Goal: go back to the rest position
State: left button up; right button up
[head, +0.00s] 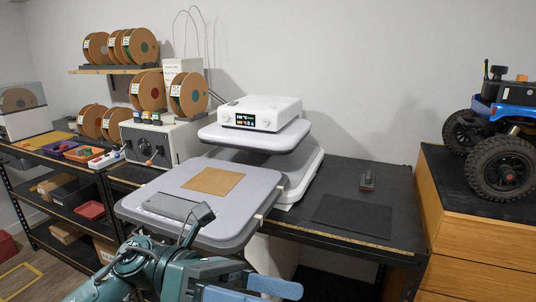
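My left arm comes in at the bottom left in the head view, teal with a dark bracket standing up from its wrist. The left gripper (255,289) is at the bottom edge, in front of the heat press. Its blue fingers point right and are partly cut off by the frame, so I cannot tell its opening. No object shows between the visible finger parts. My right gripper is out of view. The heat press (262,113) has a grey lower plate (262,187) carrying a tan sheet (213,181) and a flat grey piece (181,206).
A blue crawler (505,130) stands on a wooden cabinet (470,235) at right. Spools (147,91), a grey box (160,142) and small trays (83,154) are at left.

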pick_arm(q)
jog(key=w+a+f+n+t+y, duration=0.25)
jog(key=w+f+n+t, duration=0.3)
jog(key=n+t, duration=0.9)
jog(key=w+a+f+n+t+y, duration=0.2)
jog(key=w+a+f+n+t, duration=0.45)
jog(key=n, duration=1.25)
jog(key=s+a+f+n+g+y, duration=0.1)
jog(key=s+f+n+y, duration=0.4)
jog(key=f, duration=0.7)
jog(key=s+a+f+n+g+y, duration=0.2)
jog(key=s+a+f+n+y, duration=0.2)
jog(key=s+f+n, duration=0.5)
notch_tip(320, 180, down, 4)
jog(key=shift+s+f+y, duration=0.2)
jog(key=shift+s+y, duration=0.05)
jog(key=shift+y, duration=0.4)
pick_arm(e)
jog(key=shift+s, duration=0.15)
pick_arm(q)
jog(key=shift+c, duration=0.4)
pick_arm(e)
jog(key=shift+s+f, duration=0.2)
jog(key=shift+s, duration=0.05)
